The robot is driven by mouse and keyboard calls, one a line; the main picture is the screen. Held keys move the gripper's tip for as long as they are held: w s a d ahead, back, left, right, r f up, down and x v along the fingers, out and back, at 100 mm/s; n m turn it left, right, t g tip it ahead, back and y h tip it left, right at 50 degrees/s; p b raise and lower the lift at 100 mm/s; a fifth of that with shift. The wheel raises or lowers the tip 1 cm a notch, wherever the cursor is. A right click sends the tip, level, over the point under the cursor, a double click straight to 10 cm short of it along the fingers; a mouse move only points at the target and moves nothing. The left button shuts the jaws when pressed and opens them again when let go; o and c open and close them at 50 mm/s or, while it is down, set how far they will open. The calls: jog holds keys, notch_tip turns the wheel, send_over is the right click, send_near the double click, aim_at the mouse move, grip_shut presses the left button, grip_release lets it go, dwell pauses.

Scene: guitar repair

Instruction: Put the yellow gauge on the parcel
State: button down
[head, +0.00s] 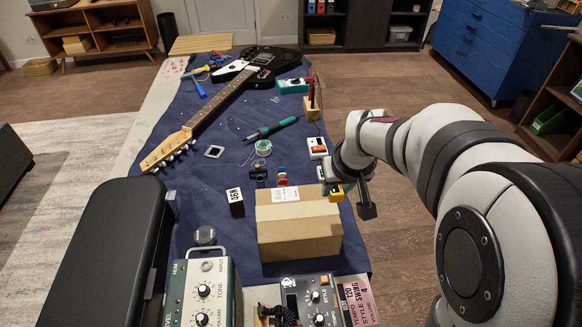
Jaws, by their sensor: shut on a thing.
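The yellow gauge (337,194) is small and partly hidden by my gripper. My gripper (343,188) is shut on it at the far right corner of the parcel. The parcel (298,238) is a brown cardboard box with a white label on its top, standing near the right edge of the blue-covered bench. I cannot tell whether the gauge touches the parcel or is held above or beside it.
A dark box marked 46M (235,201) stands left of the parcel. Small jars (281,176), a solder spool (263,147) and a white-and-red device (317,148) lie behind. Amplifiers (203,290) and a pedal (311,300) stand in front. A guitar (222,97) lies farther back.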

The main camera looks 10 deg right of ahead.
jog(key=w+a+f, duration=0.1)
jog(key=a, duration=0.1)
jog(key=w+a+f, duration=0.1)
jog(key=a+f, duration=0.1)
jog(key=w+a+f, duration=0.1)
jog(key=a+f, duration=0.1)
jog(key=a, duration=0.1)
jog(key=shift+w, duration=0.3)
notch_tip(320, 180, down, 3)
jog(key=shift+f, duration=0.1)
jog(key=shift+w+f, duration=0.1)
jog(key=shift+f, duration=0.2)
jog(key=shift+f, duration=0.15)
jog(key=c, duration=0.5)
grip_release()
